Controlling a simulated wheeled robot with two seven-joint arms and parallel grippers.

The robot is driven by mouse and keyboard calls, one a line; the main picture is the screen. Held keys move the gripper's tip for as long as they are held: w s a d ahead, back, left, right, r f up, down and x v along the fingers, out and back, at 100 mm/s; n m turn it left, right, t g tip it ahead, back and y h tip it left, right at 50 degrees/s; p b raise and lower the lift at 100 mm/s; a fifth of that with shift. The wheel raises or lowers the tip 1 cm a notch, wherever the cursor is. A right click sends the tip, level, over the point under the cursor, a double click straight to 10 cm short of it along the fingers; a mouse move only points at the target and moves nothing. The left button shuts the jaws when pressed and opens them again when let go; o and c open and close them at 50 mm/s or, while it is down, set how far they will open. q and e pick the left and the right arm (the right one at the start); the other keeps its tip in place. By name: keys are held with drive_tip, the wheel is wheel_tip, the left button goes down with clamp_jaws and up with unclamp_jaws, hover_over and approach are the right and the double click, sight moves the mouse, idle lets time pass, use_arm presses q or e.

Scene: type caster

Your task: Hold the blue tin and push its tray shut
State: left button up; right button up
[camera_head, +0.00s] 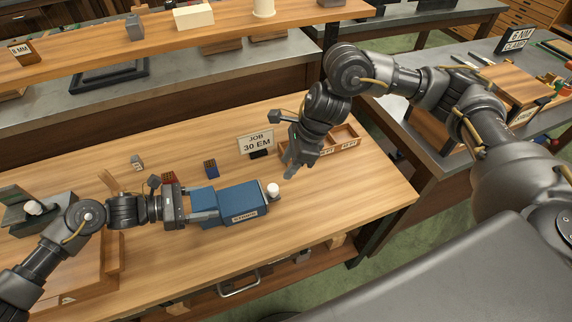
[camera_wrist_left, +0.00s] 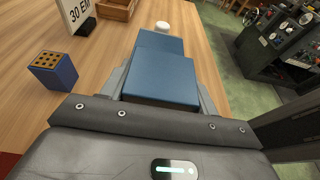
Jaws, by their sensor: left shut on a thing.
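The blue tin (camera_head: 242,203) lies on the wooden bench, with a label on its near side. It shows as two blue blocks end to end, with a step between them; I cannot tell how far its tray is out. A white knob (camera_head: 273,189) is at the right end, and it shows at the far end in the left wrist view (camera_wrist_left: 162,26). My left gripper (camera_head: 207,207) is shut on the left block (camera_wrist_left: 160,80), one finger along each side. My right gripper (camera_head: 290,172) hangs above and beyond the knob, apart from it; its finger gap is unclear.
A JOB 30 EM sign (camera_head: 256,143) and a wooden compartment tray (camera_head: 343,142) stand behind. A small blue block with holes (camera_head: 210,169) lies behind the tin. The bench right of the knob is clear up to its edge.

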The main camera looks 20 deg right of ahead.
idle(0.4)
use_arm(q)
drive_tip(key=o, duration=1.1)
drive_tip(key=v, duration=1.2)
